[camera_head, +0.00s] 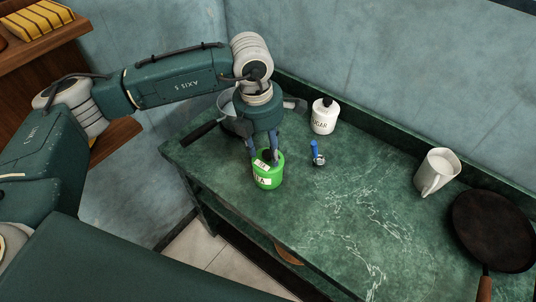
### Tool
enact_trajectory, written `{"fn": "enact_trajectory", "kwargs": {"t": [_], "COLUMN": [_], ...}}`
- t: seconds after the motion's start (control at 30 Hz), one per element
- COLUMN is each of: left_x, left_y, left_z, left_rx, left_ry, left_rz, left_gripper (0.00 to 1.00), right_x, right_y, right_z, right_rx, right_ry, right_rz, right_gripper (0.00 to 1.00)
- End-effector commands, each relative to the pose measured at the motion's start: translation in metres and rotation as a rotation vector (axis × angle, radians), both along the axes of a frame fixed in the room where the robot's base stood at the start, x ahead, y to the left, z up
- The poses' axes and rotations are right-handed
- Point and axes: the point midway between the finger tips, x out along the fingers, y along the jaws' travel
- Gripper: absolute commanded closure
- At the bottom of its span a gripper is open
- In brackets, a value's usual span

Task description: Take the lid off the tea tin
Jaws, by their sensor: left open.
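The green tea tin (269,180) stands upright on the green marble counter, with a white label on its side. Its lid (264,164) carries a small white label and a dark knob, and it sits on top of the tin. My left gripper (265,152) is open and points down over the lid. Its fingers are on either side of the knob; I cannot tell whether they touch it. My right gripper is not in view.
A pan is partly hidden behind my left wrist. The counter's middle (345,215) is clear.

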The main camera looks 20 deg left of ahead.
Motion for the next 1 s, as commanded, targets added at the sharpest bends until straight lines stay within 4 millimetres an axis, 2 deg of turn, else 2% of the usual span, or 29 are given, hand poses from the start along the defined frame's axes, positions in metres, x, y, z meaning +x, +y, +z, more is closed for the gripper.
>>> {"fn": "enact_trajectory", "kwargs": {"t": [0.1,0.3,0.37,0.53,0.83,1.0], "left_x": [0.000,0.001,0.001,0.001,0.001,0.002], "left_y": [-0.001,-0.001,-0.001,-0.001,-0.001,-0.001], "left_z": [-0.008,-0.009,-0.009,-0.009,-0.008,0.001], "left_rx": [0.001,0.000,0.000,0.000,0.000,-0.002], "left_ry": [0.001,-0.001,-0.001,-0.001,-0.001,-0.004], "left_rz": [-0.002,-0.002,-0.002,-0.002,-0.001,-0.001], "left_gripper": [0.54,0.54,0.64,0.96,0.97,0.97], "right_x": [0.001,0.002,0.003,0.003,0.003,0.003], "right_y": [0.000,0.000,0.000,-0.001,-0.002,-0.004], "right_z": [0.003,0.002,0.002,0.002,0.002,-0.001], "right_rx": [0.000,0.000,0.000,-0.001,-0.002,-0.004], "right_ry": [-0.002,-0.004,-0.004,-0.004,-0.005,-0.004], "right_rz": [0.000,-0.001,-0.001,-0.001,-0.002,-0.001], "right_gripper": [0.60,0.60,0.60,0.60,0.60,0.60]}}
